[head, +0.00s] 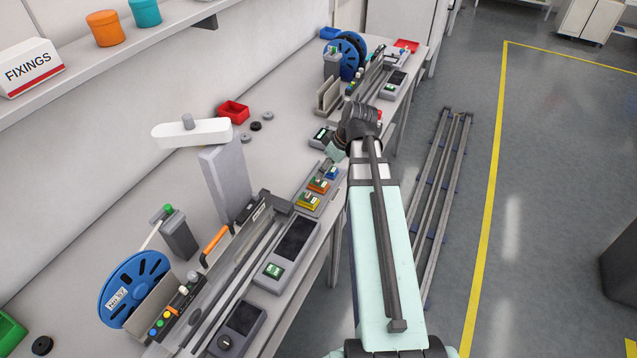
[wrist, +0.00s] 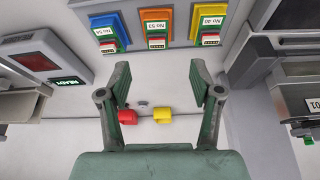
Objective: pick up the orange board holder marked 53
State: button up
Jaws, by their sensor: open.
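The orange board holder (wrist: 155,24) marked No 53 lies between a blue holder (wrist: 108,30) marked No 54 and a yellow holder (wrist: 209,22) whose label seems to read No 40. In the head view the orange holder (head: 318,186) sits in the middle of a grey rack (head: 302,211), with blue behind it and yellow in front. My gripper (wrist: 159,75) is open and empty. Its fingertips are apart from the orange holder, one to each side of its line in the wrist view. In the head view my gripper (head: 336,151) is partly hidden by my wrist, near the rack's far end.
A device with a READY display (wrist: 66,80) stands left of the holders in the wrist view. A dark-screened panel (head: 289,239) and a feeder rail (head: 228,258) lie nearer on the bench. A grey post (head: 226,180) with a white top stands left. The bench edge is close by.

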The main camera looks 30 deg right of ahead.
aim_at(319, 185)
jog(key=shift+d+p+x, duration=0.2)
jog(key=shift+p+x, duration=1.35)
jog(key=shift+x, duration=2.55)
jog(key=shift+w, duration=0.1)
grip_shut()
